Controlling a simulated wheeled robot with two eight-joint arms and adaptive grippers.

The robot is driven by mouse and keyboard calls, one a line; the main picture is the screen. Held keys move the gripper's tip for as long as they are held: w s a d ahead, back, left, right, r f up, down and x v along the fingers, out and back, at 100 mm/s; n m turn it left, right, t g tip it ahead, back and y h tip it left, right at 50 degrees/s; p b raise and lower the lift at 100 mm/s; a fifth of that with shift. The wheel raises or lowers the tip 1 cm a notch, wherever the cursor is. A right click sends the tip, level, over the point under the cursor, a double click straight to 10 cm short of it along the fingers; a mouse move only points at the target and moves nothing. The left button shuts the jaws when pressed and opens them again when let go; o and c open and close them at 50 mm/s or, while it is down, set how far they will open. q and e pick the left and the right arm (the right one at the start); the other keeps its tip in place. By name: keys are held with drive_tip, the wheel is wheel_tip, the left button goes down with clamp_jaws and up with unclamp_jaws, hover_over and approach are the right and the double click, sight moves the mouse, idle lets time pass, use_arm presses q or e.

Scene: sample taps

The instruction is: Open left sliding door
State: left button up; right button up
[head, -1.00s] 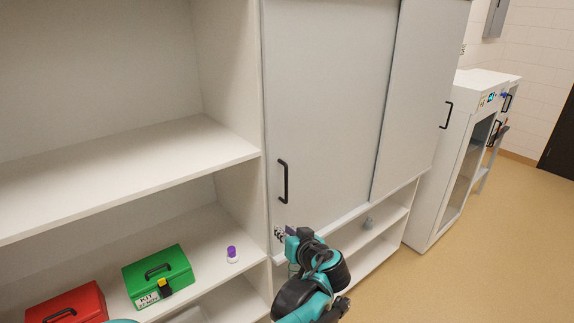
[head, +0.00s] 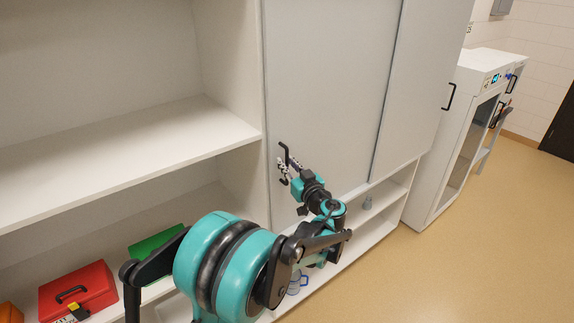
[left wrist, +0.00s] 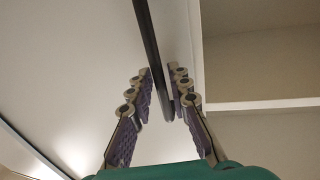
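The left sliding door (head: 335,80) is a light grey panel on the cabinet and looks closed. Its black bar handle (head: 284,149) stands near the door's left edge, and my gripper partly hides it. My left gripper (head: 287,168) is at the handle. In the left wrist view, the dark handle bar (left wrist: 151,45) runs down between the two open purple-padded fingers (left wrist: 161,88). The right finger is close to the bar; I cannot tell if it touches. A gap shows on the left side. My right gripper is not in view.
The right sliding door (head: 425,90) with its own black handle is beside the left one. Open shelves (head: 120,145) lie left, with a red case (head: 85,285) and a partly hidden green case (head: 155,243). A white appliance (head: 455,145) stands right, over clear floor.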

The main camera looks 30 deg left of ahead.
use_arm(q)
clamp_jaws()
drive_tip(key=shift+w, duration=0.1)
